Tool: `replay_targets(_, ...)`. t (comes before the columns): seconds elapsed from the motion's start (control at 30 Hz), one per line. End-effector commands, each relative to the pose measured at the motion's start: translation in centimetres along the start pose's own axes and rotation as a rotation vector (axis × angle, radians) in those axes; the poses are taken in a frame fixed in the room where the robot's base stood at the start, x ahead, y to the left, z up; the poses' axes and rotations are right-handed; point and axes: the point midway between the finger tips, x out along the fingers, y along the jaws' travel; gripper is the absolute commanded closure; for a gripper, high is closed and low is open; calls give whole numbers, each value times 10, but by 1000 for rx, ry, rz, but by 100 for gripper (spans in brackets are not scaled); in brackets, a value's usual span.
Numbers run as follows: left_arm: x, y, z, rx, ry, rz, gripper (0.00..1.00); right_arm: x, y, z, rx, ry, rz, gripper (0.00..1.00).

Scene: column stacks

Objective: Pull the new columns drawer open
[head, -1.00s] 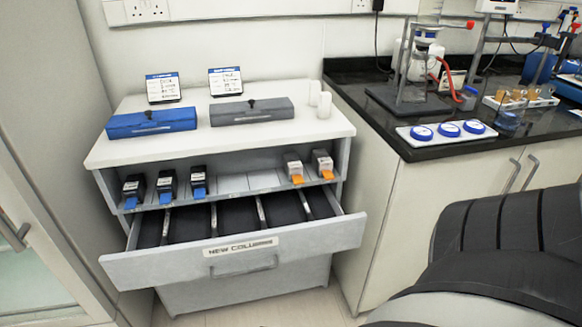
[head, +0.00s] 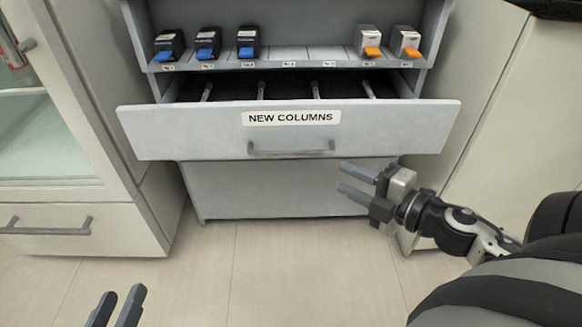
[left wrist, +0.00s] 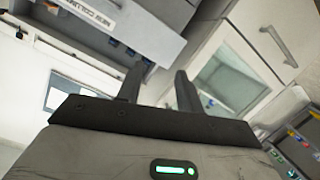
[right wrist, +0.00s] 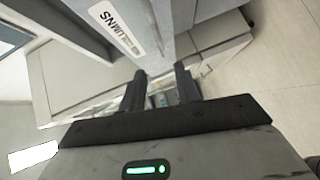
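The new columns drawer (head: 200,132) stands pulled partly out of the grey cabinet, with a strip of its dark, divided inside showing above the front. Its front has a "NEW COLUMNS" label (head: 291,118) and a grey bar handle (head: 291,150). My right gripper (head: 341,177) is open and empty, below and to the right of the handle, and not touching it. My left gripper (head: 123,292) is open and empty at the bottom left of the head view, well apart from the drawer. The labelled drawer front also shows at the top of the right wrist view (right wrist: 125,30).
Above the drawer, a shelf (head: 300,58) holds several blue-tabbed and orange-tabbed column holders. A plain cabinet panel (head: 270,190) is below. Cabinets stand at the left (head: 50,222) and right (head: 495,110). The floor (head: 270,270) in front is clear.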

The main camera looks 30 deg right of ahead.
Motion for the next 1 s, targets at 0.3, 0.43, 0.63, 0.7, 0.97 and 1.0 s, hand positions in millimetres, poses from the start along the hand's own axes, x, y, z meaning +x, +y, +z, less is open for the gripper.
replay_targets(0.3,2,2,-1,-36,26,22,64,55,2,0,-12,5,3,68)
replay_targets(0.43,2,4,-2,-53,37,32,64,79,2,1,-8,2,3,68)
replay_targets(0.63,2,5,-4,-69,50,43,64,109,2,1,-3,-1,4,68)
replay_targets(0.7,2,6,-5,-73,52,46,64,118,2,1,-2,-2,5,68)
replay_targets(0.97,2,6,-5,-83,56,51,64,146,2,1,1,-3,3,68)
replay_targets(1.0,2,6,-5,-83,56,51,64,148,1,1,1,-3,2,68)
